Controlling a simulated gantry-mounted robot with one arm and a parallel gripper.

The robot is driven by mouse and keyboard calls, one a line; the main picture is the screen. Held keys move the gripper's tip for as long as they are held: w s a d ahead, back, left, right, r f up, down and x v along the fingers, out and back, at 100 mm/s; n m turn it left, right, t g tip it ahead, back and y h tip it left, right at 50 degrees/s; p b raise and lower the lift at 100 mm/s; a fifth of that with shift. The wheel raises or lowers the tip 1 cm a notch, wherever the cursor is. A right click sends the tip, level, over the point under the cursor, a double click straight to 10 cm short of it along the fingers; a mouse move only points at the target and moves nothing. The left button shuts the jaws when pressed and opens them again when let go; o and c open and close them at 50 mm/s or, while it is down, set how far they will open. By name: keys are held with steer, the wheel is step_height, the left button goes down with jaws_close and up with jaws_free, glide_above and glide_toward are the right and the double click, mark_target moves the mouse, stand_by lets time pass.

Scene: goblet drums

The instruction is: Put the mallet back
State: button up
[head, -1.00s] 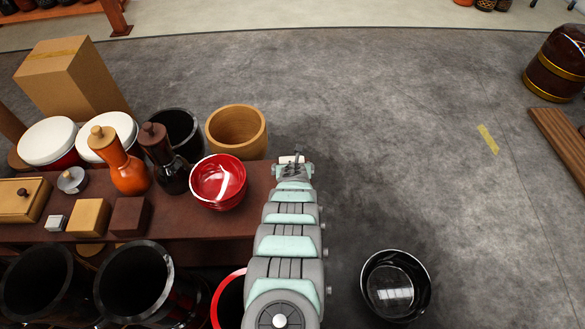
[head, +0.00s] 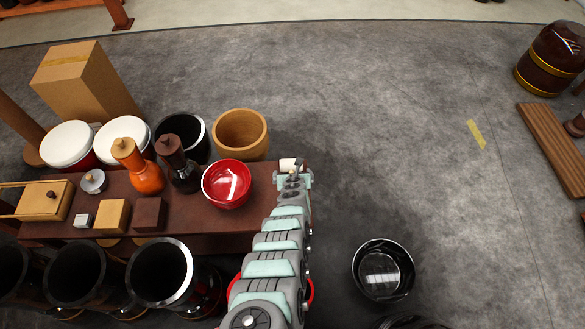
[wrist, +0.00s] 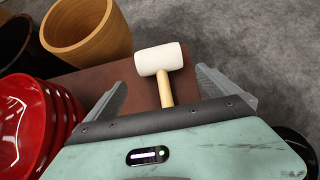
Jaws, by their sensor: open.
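The mallet (wrist: 160,60) has a white head and a pale wooden handle. In the wrist view it lies on the dark brown bench (wrist: 88,76), near its right end, with its handle running down behind the edge of my gripper. My gripper (wrist: 182,95) is open, with one finger on each side of the handle. I cannot tell how far above the handle the fingers are. In the head view the mallet's white head (head: 291,164) shows just past my gripper (head: 293,180) at the bench's right end.
A red bowl (head: 227,185) sits left of my gripper. A wooden tub (head: 240,135) stands behind the bench. Orange (head: 146,176) and dark (head: 184,175) bottle-shaped pieces stand farther left. A black bucket (head: 383,270) is on the floor at right.

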steer(key=shift+p+v, duration=0.9)
steer(key=shift+v, duration=0.25)
steer(key=shift+s+r+p, duration=0.25)
steer(key=shift+r+p, duration=0.05)
steer(key=shift+p, duration=0.2)
